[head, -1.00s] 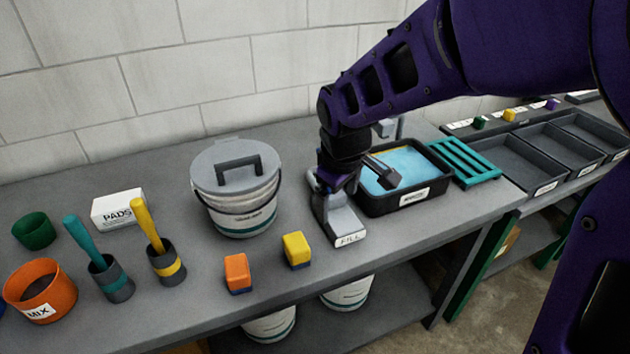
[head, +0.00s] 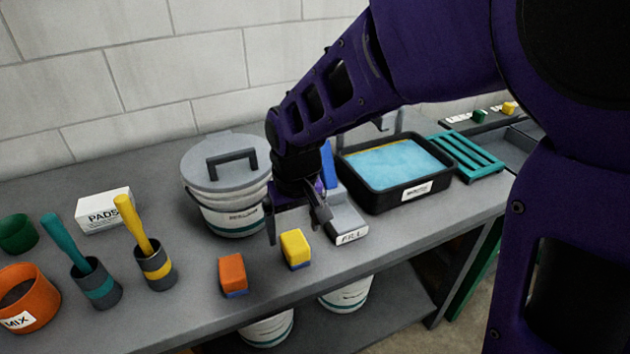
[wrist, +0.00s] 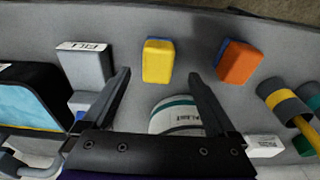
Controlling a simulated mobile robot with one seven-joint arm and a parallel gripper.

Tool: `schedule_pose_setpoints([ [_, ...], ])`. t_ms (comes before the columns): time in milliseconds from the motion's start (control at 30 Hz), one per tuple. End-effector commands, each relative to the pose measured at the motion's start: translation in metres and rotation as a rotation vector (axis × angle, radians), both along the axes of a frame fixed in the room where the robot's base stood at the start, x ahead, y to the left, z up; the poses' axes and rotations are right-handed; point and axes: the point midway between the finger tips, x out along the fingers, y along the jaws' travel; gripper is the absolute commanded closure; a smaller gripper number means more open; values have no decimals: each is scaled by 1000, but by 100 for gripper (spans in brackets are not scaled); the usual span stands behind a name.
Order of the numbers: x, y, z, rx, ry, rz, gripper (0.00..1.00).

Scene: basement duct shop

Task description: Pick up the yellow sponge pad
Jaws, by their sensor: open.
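The yellow sponge pad (head: 295,247) is a small block with a blue underside. It rests on the grey bench near the front edge, in front of the lidded bucket. In the wrist view the yellow pad (wrist: 157,60) lies beyond the fingertips, between their lines. My gripper (head: 297,226) is open and empty, above and just behind the pad. In the wrist view its two fingers (wrist: 159,75) are spread wide, and nothing is between them. The pad is not touched as far as I can see.
An orange pad (head: 232,272) sits left of the yellow one. The grey FILL block (head: 346,222) stands close on the right, and the lidded bucket (head: 232,190) behind. A black tray of blue liquid (head: 385,198) is farther right. Brush holders (head: 158,270) stand left.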

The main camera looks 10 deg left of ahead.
Motion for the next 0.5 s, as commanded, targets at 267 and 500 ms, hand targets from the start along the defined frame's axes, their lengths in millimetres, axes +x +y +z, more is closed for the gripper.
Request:
schedule_pose_setpoints([
  [267,3,2,-18,0,-1,1,7],
  [500,8,2,-44,-1,1,1,7],
])
